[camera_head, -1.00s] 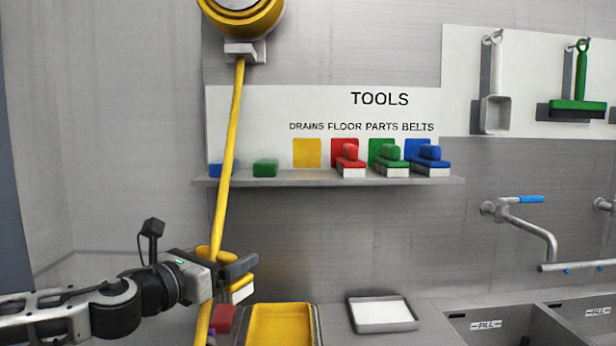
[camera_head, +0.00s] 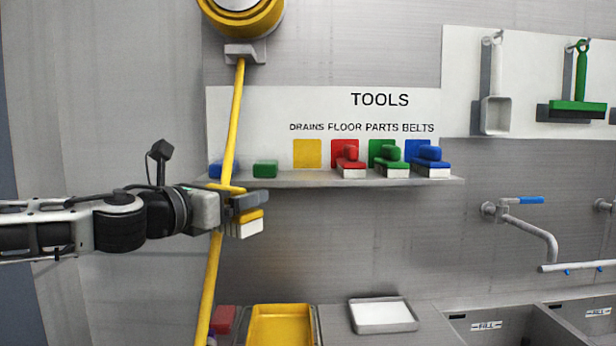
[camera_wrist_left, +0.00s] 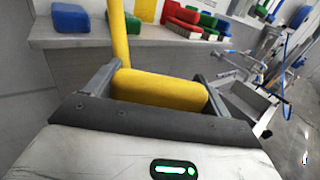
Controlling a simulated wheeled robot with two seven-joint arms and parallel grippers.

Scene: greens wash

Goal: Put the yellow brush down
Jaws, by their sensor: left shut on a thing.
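The yellow brush (camera_head: 249,226) has a yellow back and a white bristle block. My left gripper (camera_head: 246,203) is shut on it and holds it in the air, below the shelf's left part. In the left wrist view the yellow brush back (camera_wrist_left: 160,90) lies between the two fingers, and its bristles are hidden. The shelf (camera_head: 290,180) carries red, green and blue brushes under the TOOLS sign. A bare yellow square (camera_head: 307,153) marks the DRAINS place, with no brush in front of it. My right gripper is in neither view.
A yellow hose (camera_head: 212,275) hangs from the reel, close to my left gripper. A blue block (camera_head: 217,169) and a green block (camera_head: 265,169) sit on the shelf's left end. Below are a yellow tray (camera_head: 281,325), a white tray (camera_head: 384,315) and sinks (camera_head: 490,324).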

